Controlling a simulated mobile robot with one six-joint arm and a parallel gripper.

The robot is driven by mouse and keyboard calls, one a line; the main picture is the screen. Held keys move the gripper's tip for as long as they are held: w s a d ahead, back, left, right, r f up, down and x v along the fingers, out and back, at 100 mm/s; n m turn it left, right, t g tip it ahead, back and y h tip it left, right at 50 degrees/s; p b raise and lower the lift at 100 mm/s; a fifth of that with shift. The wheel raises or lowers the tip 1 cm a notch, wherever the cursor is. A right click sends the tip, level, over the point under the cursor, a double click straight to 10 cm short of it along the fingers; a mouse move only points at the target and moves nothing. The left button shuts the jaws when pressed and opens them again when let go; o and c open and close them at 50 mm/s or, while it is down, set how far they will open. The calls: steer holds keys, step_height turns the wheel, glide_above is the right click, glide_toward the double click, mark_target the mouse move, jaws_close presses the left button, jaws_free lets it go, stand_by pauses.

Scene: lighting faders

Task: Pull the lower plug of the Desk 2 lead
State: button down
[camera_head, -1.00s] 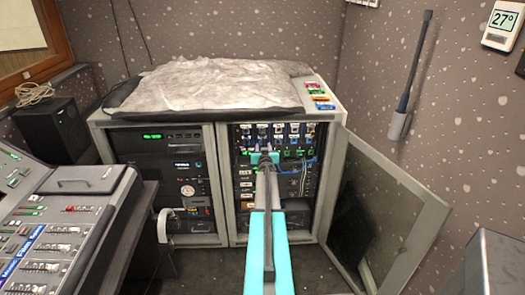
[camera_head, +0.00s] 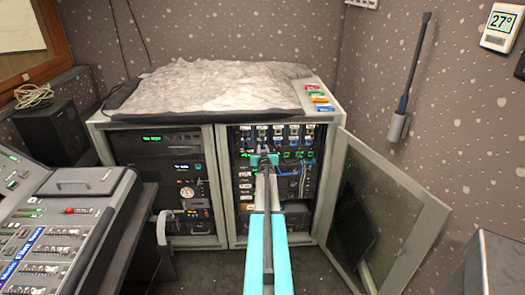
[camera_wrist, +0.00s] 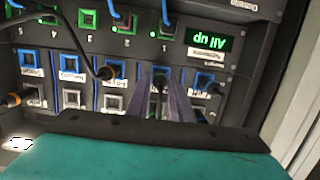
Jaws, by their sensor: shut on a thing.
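My gripper (camera_wrist: 165,92) has its narrow grey fingers shut on a small dark plug (camera_wrist: 160,76) at the patch panel (camera_wrist: 135,69) in the wrist view. In the head view, my gripper (camera_head: 264,158) is at the front of the right rack (camera_head: 226,190), partly covering the panel. Labels in the wrist view appear upside down, and I cannot read a Desk 2 label. I cannot tell how far the held plug sits in its socket.
Blue leads (camera_wrist: 166,12) hang from green-framed sockets. The rack's open door (camera_head: 385,215) is at the right; a mixing desk (camera_head: 60,240) is at the left.

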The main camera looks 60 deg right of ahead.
steer(key=shift+s+a, duration=0.1)
steer(key=shift+a, duration=0.15)
steer(key=shift+f+v, duration=0.15)
steer(key=shift+v, duration=0.8)
steer(key=shift+f+v, duration=0.15)
steer(key=shift+v, duration=0.8)
steer(key=shift+s+a, duration=0.15)
